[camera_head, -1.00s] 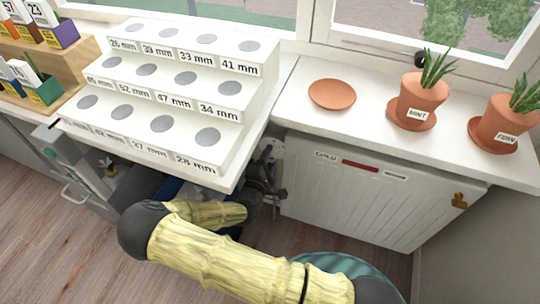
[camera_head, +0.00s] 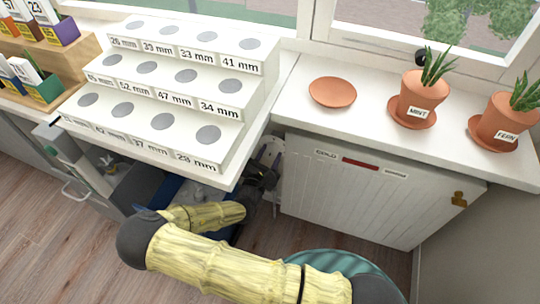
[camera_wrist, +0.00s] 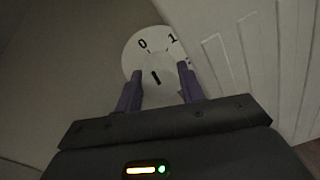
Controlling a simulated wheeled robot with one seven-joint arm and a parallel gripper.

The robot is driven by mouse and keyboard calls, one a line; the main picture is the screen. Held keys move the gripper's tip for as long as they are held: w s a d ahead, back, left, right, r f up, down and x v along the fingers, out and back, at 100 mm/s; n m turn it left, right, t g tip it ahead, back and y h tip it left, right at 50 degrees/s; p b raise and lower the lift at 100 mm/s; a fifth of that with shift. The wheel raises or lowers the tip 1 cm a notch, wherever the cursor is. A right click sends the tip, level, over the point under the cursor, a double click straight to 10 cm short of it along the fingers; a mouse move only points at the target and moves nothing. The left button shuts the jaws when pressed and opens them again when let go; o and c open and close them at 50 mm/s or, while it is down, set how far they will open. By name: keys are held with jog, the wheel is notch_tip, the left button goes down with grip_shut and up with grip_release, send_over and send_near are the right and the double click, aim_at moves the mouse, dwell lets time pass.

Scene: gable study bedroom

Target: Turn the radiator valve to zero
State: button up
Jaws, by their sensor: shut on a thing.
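The radiator valve (camera_wrist: 156,90) is a pale knob on a round white dial plate (camera_wrist: 133,58) in the wrist view. The plate carries "0" at its upper left and "1" at its upper right. A short dark mark on the knob slants up and left, roughly toward the "0" side; I cannot tell its exact alignment. My gripper (camera_wrist: 160,78) has its two purple fingers on either side of the knob and is shut on it.
A white stepped stand (camera_head: 225,153) with millimetre labels overhangs my gripper. A white panelled front (camera_head: 345,205) stands right of it. Above are an empty terracotta saucer (camera_head: 332,92), a mint pot (camera_head: 420,95) and a fern pot (camera_head: 503,125). The wooden floor (camera_head: 60,240) at left is clear.

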jog(key=shift+s+a+f+n, duration=0.1)
jog(key=shift+n, duration=0.9)
jog(key=o, duration=1)
jog(key=shift+c, duration=0.2)
jog(key=p+v, duration=0.1)
jog(key=v, duration=1.6)
jog(key=shift+s, duration=0.1)
